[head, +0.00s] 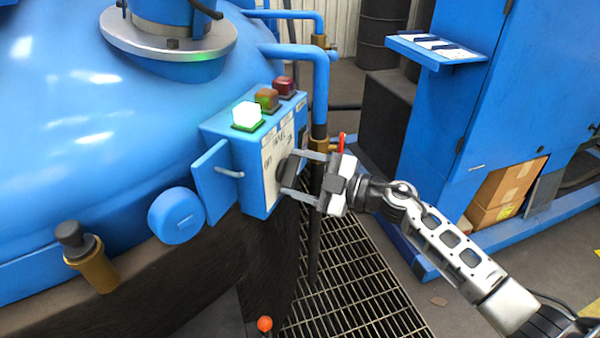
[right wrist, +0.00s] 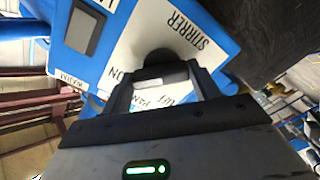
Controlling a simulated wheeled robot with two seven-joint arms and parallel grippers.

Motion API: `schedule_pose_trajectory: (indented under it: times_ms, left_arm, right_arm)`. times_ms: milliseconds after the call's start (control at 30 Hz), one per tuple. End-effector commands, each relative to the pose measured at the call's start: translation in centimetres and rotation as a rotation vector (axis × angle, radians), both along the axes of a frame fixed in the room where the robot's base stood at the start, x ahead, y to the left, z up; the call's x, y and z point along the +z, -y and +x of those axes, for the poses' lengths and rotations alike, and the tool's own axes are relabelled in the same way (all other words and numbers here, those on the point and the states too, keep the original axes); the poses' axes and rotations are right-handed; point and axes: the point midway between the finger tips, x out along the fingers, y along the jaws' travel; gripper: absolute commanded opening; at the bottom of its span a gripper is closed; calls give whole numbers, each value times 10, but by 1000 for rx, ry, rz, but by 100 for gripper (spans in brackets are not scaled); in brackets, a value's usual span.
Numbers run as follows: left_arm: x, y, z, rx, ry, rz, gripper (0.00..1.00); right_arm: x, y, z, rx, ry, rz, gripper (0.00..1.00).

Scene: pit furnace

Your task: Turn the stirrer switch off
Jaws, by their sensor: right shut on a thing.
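A blue control box (head: 258,190) is fixed to the side of the big blue vessel. Its white front panel carries the black stirrer switch (head: 288,172), a knob, which also shows in the right wrist view (right wrist: 157,66) beside the word STIRRER. My right gripper (head: 293,174) is shut on this knob, one finger on each side. The fingers and the knob cover part of the panel, and I cannot tell from the lettering which way the knob points. On the box top, the green lamp (head: 247,115) glows; the amber (head: 267,98) and red (head: 284,86) lamps are dark. My left gripper is not in view.
A blue flap with a handle (head: 212,183) stands out at the box's left. A blue pipe (head: 320,85) with a red-handled valve (head: 341,142) runs close behind my right gripper. A blue cabinet (head: 510,100) stands at right. Floor grating (head: 350,290) lies below.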

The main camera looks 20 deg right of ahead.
Motion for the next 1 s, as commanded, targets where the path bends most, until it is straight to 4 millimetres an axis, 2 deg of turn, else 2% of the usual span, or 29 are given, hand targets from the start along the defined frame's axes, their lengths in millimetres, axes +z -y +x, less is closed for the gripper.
schedule_pose_trajectory:
  times_ms: [767,1000]
  left_arm:
    - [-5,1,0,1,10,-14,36]
    - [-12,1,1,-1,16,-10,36]
  right_arm:
    - [-1,-1,-2,2,497,-450,38]
    - [-2,-2,-3,3,666,-603,38]
